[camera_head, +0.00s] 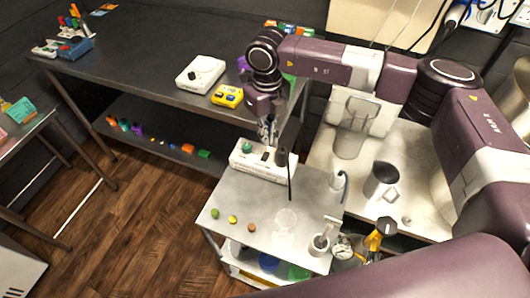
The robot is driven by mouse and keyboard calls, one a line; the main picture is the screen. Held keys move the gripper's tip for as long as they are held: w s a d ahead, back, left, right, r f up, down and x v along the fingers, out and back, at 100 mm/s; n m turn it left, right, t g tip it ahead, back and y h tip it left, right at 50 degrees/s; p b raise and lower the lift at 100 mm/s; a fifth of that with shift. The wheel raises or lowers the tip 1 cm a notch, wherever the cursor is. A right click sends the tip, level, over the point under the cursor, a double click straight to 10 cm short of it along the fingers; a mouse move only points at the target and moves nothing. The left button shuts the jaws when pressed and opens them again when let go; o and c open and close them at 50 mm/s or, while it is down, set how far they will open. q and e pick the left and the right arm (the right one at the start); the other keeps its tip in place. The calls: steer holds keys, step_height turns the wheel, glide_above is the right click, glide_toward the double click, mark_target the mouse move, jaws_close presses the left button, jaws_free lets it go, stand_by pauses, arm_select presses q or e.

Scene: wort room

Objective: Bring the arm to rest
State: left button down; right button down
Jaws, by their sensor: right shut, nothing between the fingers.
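My right arm comes in from the right, reaches across the top and bends down at the wrist. Its gripper (268,132) points downward and is shut, with nothing held. It is over the back of the small metal cart (232,199), just above or in front of a white device (262,166) with a green knob; I cannot tell the exact gap. A thin dark rod (290,178) stands beside the device, to the right of the fingers. My left gripper is not in view.
A metal jug (381,180) stands on the pale bench at right. A white device (200,74) and a yellow one (228,96) sit on the dark table.

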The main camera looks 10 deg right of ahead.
steer(key=shift+r, duration=0.85)
steer(key=shift+p, duration=0.3)
